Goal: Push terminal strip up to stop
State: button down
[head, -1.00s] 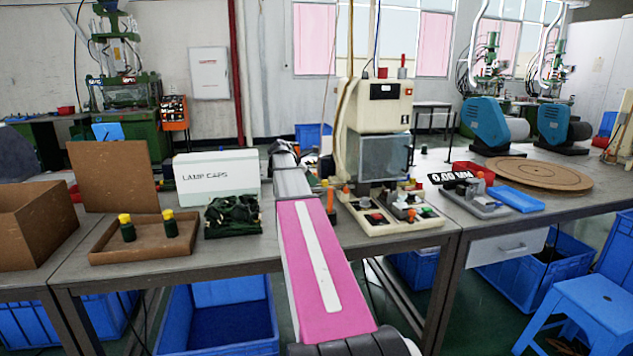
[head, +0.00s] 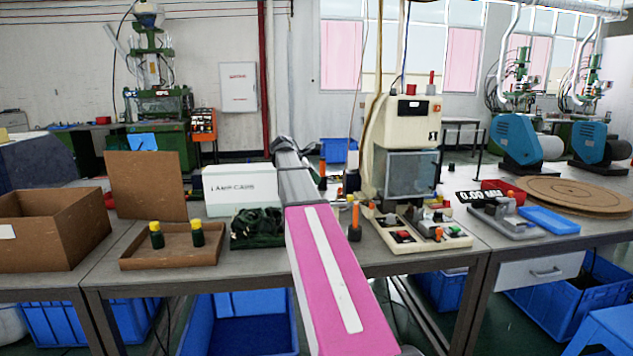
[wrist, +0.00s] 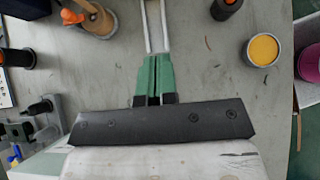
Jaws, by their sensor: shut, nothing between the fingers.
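My gripper (wrist: 153,60) points down at the grey table top in the wrist view. Its two green fingers are together with nothing between them. Two thin pale rods (wrist: 164,25) run away from just beyond the fingertips; I cannot tell whether they belong to the terminal strip. I cannot pick out the terminal strip or its stop for certain. In the head view my pink arm reaches over the table, and my fingers are hidden behind my own wrist. The cream press machine (head: 403,130) with its control base (head: 415,232) stands just right of my arm.
A yellow-topped cup (wrist: 262,50) stands right of my fingers, and a grey device (wrist: 37,108) is at left. The lamp caps box (head: 240,190), dark green parts (head: 257,230) and a brown tray (head: 130,262) lie left of my arm. An orange-topped tool (head: 355,220) stands close right.

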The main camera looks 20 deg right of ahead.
jog(key=c, duration=0.9)
grip_release()
jog(key=d+m+y, duration=0.1)
jog(key=d+m, duration=0.2)
jog(key=m, duration=0.9)
jog(key=s+d+r+m+y, duration=0.1)
jog(key=d+m+y, duration=0.1)
jog(key=m, duration=1)
jog(key=d+r+m+t+y, duration=0.1)
jog(key=d+m, duration=0.4)
jog(key=m, duration=0.6)
jog(key=shift+s+r+m+y, duration=0.25)
jog(key=shift+s+m+y, duration=0.05)
jog(key=shift+m, duration=0.1)
jog(key=shift+d, duration=0.1)
jog(key=x, duration=1.1)
jog(key=shift+r, duration=0.1)
